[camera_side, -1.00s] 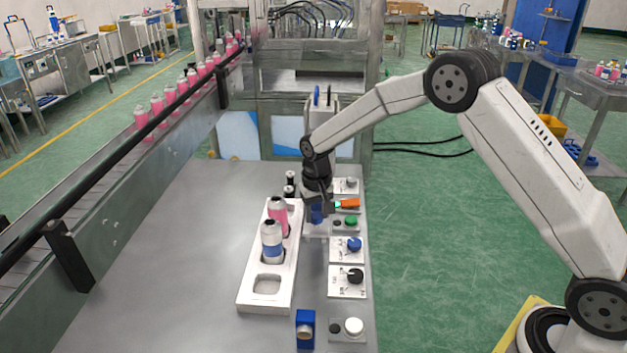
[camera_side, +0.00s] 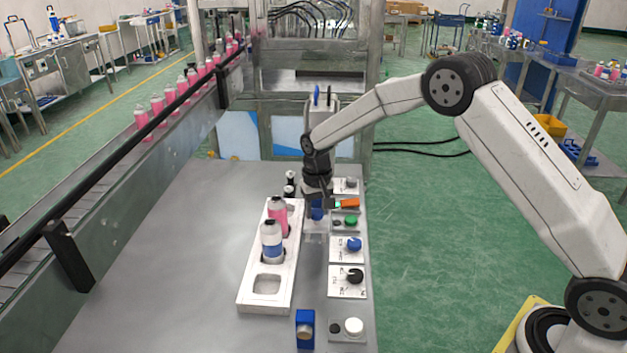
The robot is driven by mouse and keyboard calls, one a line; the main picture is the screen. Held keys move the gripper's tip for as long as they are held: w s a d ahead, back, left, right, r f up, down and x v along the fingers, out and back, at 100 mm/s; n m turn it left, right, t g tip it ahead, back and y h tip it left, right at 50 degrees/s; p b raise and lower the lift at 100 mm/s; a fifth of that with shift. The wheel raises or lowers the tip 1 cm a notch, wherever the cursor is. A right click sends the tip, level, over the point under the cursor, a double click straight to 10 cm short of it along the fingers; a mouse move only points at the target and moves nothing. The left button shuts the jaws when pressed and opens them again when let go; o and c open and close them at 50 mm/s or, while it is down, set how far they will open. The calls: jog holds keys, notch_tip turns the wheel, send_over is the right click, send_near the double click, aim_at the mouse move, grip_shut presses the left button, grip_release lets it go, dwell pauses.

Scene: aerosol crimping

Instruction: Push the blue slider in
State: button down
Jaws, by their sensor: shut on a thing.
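The blue slider (camera_side: 317,214) shows low between my gripper's fingers, above a pale base block (camera_side: 315,232). My gripper (camera_side: 318,206) points straight down and is shut on the blue slider. The fingers and the arm's wrist hide much of the slider, so how far in it sits cannot be told.
A white tray (camera_side: 252,297) left of my gripper holds a pink can (camera_side: 279,215) and a white-and-blue can (camera_side: 272,240); its front slot is empty. Panels with a green button (camera_side: 351,220), blue knob (camera_side: 354,244) and black knob (camera_side: 355,276) line the right edge. The table's left side is clear.

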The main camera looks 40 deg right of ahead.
jog(key=shift+w+d+r, duration=0.1)
jog(key=shift+w+d, duration=1.5)
jog(key=shift+w, duration=0.15)
jog(key=shift+w+d, duration=1.6)
jog(key=shift+w, duration=0.15)
jog(key=shift+w+d, duration=0.5)
jog(key=shift+d, duration=0.05)
jog(key=shift+d+r, duration=0.1)
jog(key=shift+c, duration=2)
grip_release()
jog(key=shift+o, duration=0.7)
jog(key=shift+s, duration=0.1)
jog(key=shift+r, duration=3.8)
jog(key=shift+s, duration=0.1)
